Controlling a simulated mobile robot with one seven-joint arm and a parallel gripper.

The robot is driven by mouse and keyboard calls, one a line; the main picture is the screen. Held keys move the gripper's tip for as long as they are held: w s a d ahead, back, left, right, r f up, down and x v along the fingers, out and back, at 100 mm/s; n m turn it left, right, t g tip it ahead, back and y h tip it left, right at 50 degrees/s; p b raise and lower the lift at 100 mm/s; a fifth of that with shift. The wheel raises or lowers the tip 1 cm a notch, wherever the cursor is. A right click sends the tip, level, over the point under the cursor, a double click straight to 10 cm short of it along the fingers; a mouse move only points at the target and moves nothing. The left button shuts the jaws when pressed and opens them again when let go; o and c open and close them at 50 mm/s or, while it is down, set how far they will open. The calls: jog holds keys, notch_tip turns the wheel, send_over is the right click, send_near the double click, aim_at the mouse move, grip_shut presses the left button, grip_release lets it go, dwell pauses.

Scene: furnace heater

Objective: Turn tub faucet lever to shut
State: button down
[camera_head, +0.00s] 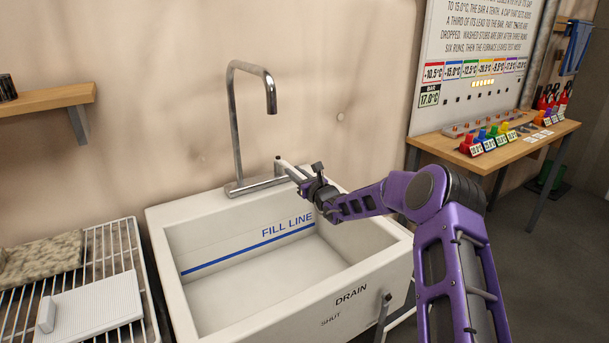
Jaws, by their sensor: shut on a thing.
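A white tub (165,240) with a blue fill line on its inner walls stands in the middle. A grey metal faucet (236,130) rises from its back rim, with a hooked spout over the basin. The faucet lever (279,168) stands at the right end of the faucet base. My gripper (293,172) is at the lever, reached in from the right by my purple arm. It is shut on the lever, and the fingers hide part of it. No water shows under the spout, and the basin looks empty.
A drain lever (384,308) stands at the tub's front right, by the words DRAIN and SHUT. A wire rack (122,250) is at the left, below a wooden shelf (50,99). A wooden table (450,147) with coloured items stands at the back right.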

jog(key=shift+r, duration=0.15)
jog(key=c, duration=0.7)
grip_release()
jog(key=shift+a, duration=0.1)
jog(key=shift+s, duration=0.1)
jog(key=p+v, duration=0.1)
jog(key=v, duration=1.6)
jog(key=shift+s, duration=0.1)
